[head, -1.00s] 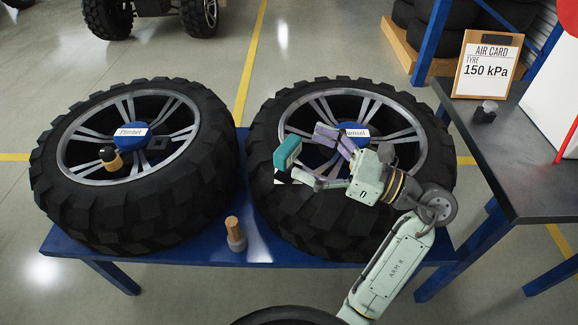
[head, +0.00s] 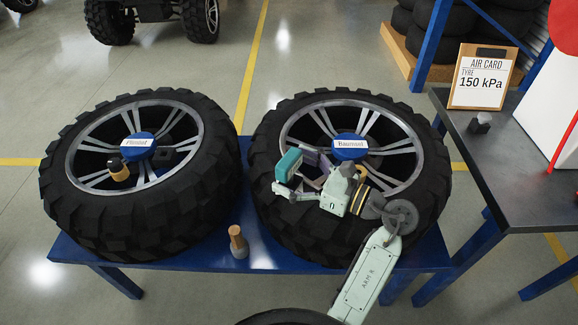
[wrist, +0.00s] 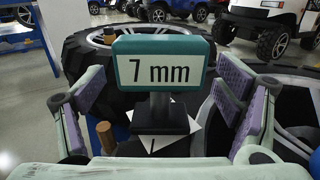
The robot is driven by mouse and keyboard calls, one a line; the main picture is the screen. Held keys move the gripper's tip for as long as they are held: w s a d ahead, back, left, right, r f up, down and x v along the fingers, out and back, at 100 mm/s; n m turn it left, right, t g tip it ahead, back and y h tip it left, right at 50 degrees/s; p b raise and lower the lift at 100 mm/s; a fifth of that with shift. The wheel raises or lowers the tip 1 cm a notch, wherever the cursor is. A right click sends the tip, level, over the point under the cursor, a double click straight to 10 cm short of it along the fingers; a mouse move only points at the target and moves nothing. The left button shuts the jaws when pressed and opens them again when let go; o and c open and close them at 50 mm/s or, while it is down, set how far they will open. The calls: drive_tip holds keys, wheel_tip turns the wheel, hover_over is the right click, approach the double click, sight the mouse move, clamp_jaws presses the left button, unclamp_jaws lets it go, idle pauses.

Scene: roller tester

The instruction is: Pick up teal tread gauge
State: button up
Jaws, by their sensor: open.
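The teal tread gauge (head: 288,165) stands on the tread of the right tyre (head: 345,215) in the head view. In the wrist view the gauge (wrist: 163,65) is close, upright, with a teal-framed plate reading "7 mm" on a dark stem and block. A white marker with a dark arrow lies under it. My gripper (head: 300,172) is at the gauge, its purple-padded fingers apart. In the wrist view the fingers of my gripper (wrist: 160,125) stand to the left and right of the gauge. No contact is visible.
A second tyre (head: 75,205) lies left on the blue bench (head: 190,262), with a black-and-yellow item (head: 118,170) on its rim. A wooden-handled tool (head: 238,242) stands between the tyres. A grey table (head: 510,160) with the air card (head: 482,78) is at right.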

drive_tip(key=shift+w+a, duration=0.3)
drive_tip(key=shift+a, duration=0.25)
drive_tip(key=shift+c, duration=0.5)
drive_tip(key=c, duration=1.4)
